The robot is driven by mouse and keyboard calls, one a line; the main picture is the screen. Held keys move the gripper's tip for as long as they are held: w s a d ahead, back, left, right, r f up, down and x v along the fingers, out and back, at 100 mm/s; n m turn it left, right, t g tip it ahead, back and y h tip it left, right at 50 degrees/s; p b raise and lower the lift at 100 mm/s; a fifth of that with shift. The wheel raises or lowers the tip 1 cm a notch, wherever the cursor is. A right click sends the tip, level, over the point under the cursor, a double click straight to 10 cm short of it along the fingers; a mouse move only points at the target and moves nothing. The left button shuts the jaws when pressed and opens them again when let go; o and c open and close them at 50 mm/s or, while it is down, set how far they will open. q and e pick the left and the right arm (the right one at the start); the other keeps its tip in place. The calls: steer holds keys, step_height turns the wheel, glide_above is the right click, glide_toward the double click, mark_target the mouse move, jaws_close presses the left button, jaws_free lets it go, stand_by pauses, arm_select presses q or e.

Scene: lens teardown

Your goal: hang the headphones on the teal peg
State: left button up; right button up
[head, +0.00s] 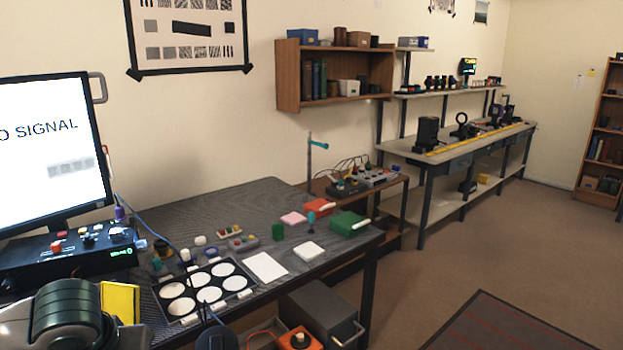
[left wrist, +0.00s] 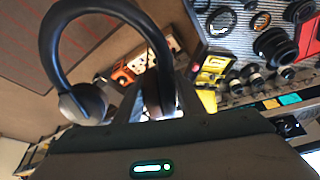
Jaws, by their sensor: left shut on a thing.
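The black headphones (left wrist: 158,45) fill the upper left of the left wrist view, with the headband arching up and away from my gripper. One earcup (left wrist: 88,102) hangs free at the left; the other is at my left gripper (left wrist: 155,100). My left gripper is shut on the headphones near that earcup; its fingertips are partly hidden. The teal peg (head: 319,144) sticks out to the right near the top of a thin upright post (head: 310,165) behind the table in the head view. The peg is bare. I cannot make out the headphones clearly in the head view. My right gripper is not in view.
The dark table (head: 240,200) carries a black tray with white discs (head: 163,312), a white sheet (head: 267,267), a green box (head: 346,223) and small coloured parts. A monitor (head: 50,150) stands at the left. A wooden wall shelf (head: 288,75) hangs above the post.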

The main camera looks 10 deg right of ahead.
arm_select(q)
steer(key=s+f, duration=0.3)
steer(key=f, duration=1)
steer(key=shift+s+f, duration=0.3)
steer(key=shift+f, duration=0.1)
steer(key=shift+d, duration=0.15)
